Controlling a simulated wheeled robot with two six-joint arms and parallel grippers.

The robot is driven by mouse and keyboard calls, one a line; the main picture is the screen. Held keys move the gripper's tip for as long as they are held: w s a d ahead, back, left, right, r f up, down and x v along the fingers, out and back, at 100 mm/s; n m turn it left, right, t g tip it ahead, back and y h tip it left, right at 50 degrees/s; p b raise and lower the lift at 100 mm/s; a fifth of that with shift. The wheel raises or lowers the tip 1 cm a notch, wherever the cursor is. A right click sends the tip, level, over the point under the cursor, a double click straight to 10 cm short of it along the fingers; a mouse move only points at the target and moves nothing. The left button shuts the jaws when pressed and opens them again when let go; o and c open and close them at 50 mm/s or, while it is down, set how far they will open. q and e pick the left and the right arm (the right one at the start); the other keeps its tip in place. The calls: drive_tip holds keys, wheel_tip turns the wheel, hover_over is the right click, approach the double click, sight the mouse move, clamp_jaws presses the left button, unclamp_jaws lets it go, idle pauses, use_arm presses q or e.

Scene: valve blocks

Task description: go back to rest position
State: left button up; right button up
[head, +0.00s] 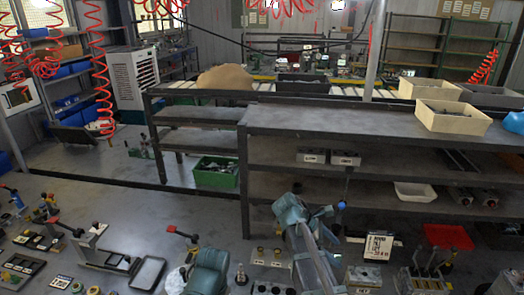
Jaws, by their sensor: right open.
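My right arm rises from the bottom centre of the head view, teal and grey. Its gripper (328,222) is near the front of the dark workbench (340,122), over the floor. It is open, and I see nothing held in it. A teal part of my other arm shows at the bottom, left of centre. My left gripper is not in view.
Several valve blocks and lever fixtures stand on the floor, such as a lever block (425,275) at right and a red-handled fixture (105,252) at left. A red tray (448,237) and a green crate (216,172) are farther back. Floor at left centre is clear.

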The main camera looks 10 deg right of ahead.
drive_tip(key=s+a+f+m+y, duration=0.2)
drive_tip(key=s+a+m, duration=0.1)
drive_tip(key=a, duration=0.5)
drive_tip(key=s+a+f+m+t+y, duration=0.1)
drive_tip(key=s+a+m, duration=0.3)
drive_tip(key=a, duration=0.5)
drive_tip(key=s+a+f+m+t+y, duration=0.1)
drive_tip(key=s+a+f+m+y, duration=0.2)
drive_tip(key=a, duration=0.5)
drive_tip(key=shift+s+a+f+y+b, duration=0.4)
drive_tip(key=shift+s+y, duration=0.2)
drive_tip(key=shift+s, duration=0.25)
